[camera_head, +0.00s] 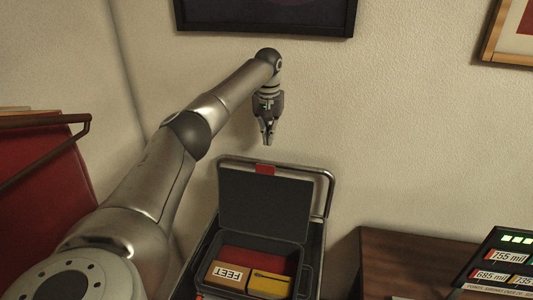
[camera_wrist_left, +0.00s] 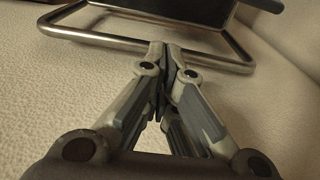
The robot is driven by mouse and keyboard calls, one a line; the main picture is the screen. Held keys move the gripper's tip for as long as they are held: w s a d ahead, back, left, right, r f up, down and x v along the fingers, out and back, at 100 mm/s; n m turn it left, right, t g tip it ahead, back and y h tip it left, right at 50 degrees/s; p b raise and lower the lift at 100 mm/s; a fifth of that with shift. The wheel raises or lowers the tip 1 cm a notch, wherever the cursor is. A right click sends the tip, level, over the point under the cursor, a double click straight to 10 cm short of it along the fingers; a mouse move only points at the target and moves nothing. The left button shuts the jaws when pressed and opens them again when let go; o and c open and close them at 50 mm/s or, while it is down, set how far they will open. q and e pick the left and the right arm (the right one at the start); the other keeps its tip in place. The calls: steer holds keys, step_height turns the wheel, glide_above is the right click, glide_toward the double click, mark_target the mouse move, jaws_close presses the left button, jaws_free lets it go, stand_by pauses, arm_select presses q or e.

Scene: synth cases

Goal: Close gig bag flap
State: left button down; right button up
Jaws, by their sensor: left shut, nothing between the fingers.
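The gig bag (camera_head: 303,268) is a dark, box-like case low in the middle of the head view. Its dark flap (camera_head: 264,207) stands raised at the back, with a red tab (camera_head: 265,169) on its top edge. In the left wrist view, a dark panel that looks like the flap (camera_wrist_left: 180,10) shows at the top. My left gripper (camera_head: 268,142) points down above and behind the flap, near the wall, apart from it. Its fingers (camera_wrist_left: 167,48) are shut with nothing between them. My right gripper is not in view.
A metal tube frame (camera_head: 331,190) surrounds the raised flap; it also shows in the left wrist view (camera_wrist_left: 100,38). A box marked FEET (camera_head: 227,275) and a yellow box (camera_head: 269,284) lie inside the bag. A red chair (camera_head: 40,190) stands left, a brown cabinet (camera_head: 400,250) right.

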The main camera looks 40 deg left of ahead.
arm_select(q)
step_height(320, 180, down, 6)
steer(key=s+d+p, duration=0.1)
steer(key=s+p, duration=0.1)
steer(key=p, duration=0.2)
steer(key=shift+s+d, duration=0.25)
steer(key=shift+s, duration=0.1)
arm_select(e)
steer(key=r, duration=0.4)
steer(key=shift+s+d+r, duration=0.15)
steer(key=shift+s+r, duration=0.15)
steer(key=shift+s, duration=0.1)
